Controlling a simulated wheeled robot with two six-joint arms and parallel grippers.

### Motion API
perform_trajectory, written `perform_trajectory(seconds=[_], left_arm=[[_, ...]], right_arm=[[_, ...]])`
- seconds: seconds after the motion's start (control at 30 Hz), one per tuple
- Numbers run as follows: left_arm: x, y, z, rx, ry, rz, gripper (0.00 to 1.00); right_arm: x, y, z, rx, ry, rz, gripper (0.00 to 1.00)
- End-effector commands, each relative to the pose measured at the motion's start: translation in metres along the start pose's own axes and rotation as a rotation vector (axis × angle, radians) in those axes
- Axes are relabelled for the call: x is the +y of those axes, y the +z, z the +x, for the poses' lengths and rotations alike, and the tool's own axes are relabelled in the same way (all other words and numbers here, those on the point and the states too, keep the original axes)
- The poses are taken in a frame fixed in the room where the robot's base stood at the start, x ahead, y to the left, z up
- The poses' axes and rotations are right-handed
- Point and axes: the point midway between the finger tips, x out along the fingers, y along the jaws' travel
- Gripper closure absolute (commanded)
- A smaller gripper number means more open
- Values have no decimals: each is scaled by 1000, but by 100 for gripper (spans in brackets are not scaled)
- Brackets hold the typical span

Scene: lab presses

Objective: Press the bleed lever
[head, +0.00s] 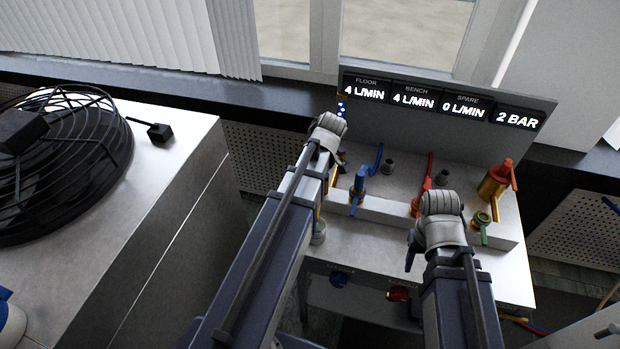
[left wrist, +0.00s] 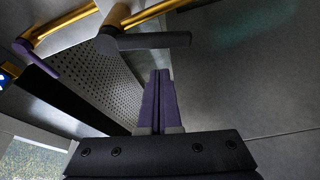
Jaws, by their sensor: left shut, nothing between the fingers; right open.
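No lever carries a readable name, so I cannot tell which is the bleed lever. In the left wrist view a dark grey lever (left wrist: 150,41) on a brass pipe lies just beyond my left gripper (left wrist: 160,75), whose purple fingers are shut, empty and apparently apart from it. A purple lever (left wrist: 38,60) is at upper left there. In the head view the bench panel bears a blue lever (head: 359,181), a red lever (head: 429,168), a green lever (head: 484,234) and a brass cylinder (head: 492,184) with an orange-red handle. My right gripper (head: 412,248) is open, mostly hidden by its wrist.
The display board (head: 450,105) behind reads floor 4, bench 4, spare 0 L/MIN and 2 BAR. A black fan (head: 100,150) lies on a white cabinet (head: 178,165) at left. A perforated panel (left wrist: 100,75) is beside the left fingers.

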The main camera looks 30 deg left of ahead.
Motion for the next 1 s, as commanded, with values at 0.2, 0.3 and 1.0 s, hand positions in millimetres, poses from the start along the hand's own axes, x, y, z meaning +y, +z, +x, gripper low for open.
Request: perform_trajectory(seconds=[0.2, 0.3, 1.0], left_arm=[[1, -12, -27, 0, 1, 4, 100], [1, -12, -43, 0, 1, 4, 100], [0, -9, -97, 0, 1, 2, 100]], right_arm=[[3, 2, -29, 0, 0, 0, 50], [4, 3, -44, 0, 0, 0, 50], [9, 6, -94, 0, 0, -1, 50]])
